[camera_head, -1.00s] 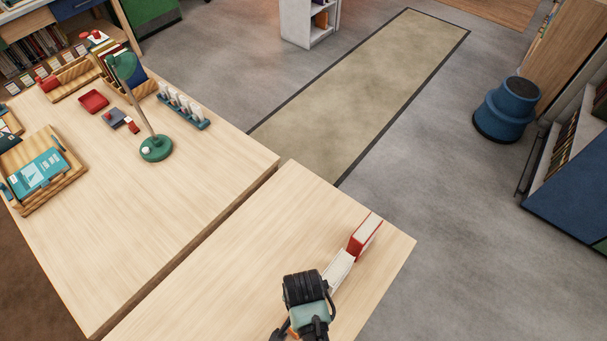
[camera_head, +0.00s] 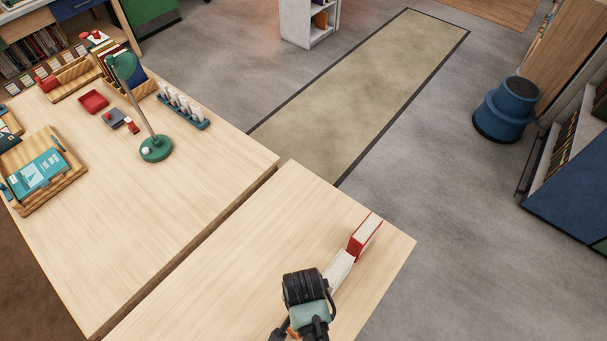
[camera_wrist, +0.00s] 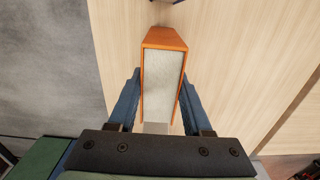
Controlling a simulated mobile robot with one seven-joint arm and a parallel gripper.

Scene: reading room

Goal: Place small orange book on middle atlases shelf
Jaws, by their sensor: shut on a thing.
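A small orange book (camera_wrist: 165,42) with pale pages is upright between the two blue fingers of my gripper (camera_wrist: 160,85) in the wrist view. My gripper is shut on it, over the pale wood table. In the head view my gripper (camera_head: 297,334) is at the bottom edge over the near table (camera_head: 230,270), and only a sliver of orange shows between its fingers. I cannot tell if the book touches the table. No shelf in view can be made out as the middle atlases shelf.
A red book (camera_head: 366,236) and a white one (camera_head: 339,268) are beside my gripper, near the table's right edge. The far table (camera_head: 200,210) holds a green lamp (camera_head: 156,148) and trays. A shelf unit (camera_head: 570,190) and blue stool (camera_head: 506,110) stand right. The floor between is clear.

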